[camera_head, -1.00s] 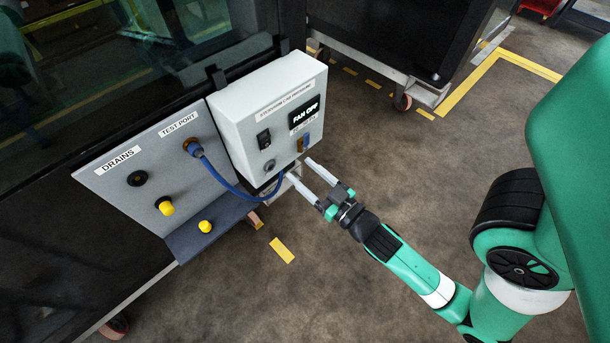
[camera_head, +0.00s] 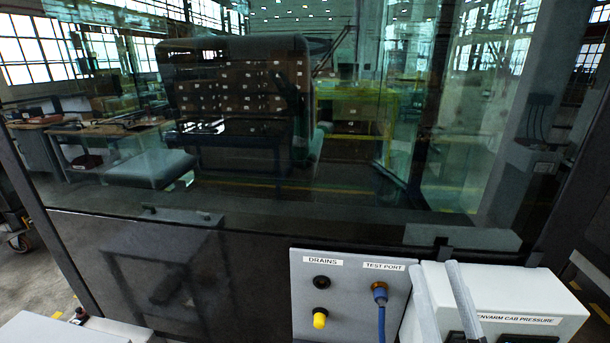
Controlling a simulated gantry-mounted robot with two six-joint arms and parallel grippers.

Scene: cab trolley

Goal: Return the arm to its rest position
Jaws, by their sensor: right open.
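My right gripper (camera_head: 436,270) shows at the lower right as two light grey fingers pointing up, apart, with nothing seen between them. In the picture the fingers overlap the left part of the white cab pressure box (camera_head: 545,312). Whether they touch it cannot be told. The rest of my right arm is below the frame. A blue hose (camera_head: 382,320) is plugged into the test port on the grey panel (camera_head: 340,292), left of the gripper. My left gripper is not in view.
A yellow cap (camera_head: 319,318) and a black drain fitting (camera_head: 321,282) sit on the panel. The large glass window (camera_head: 260,190) of the dark cab fills the middle. A white surface (camera_head: 55,330) stands at the lower left.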

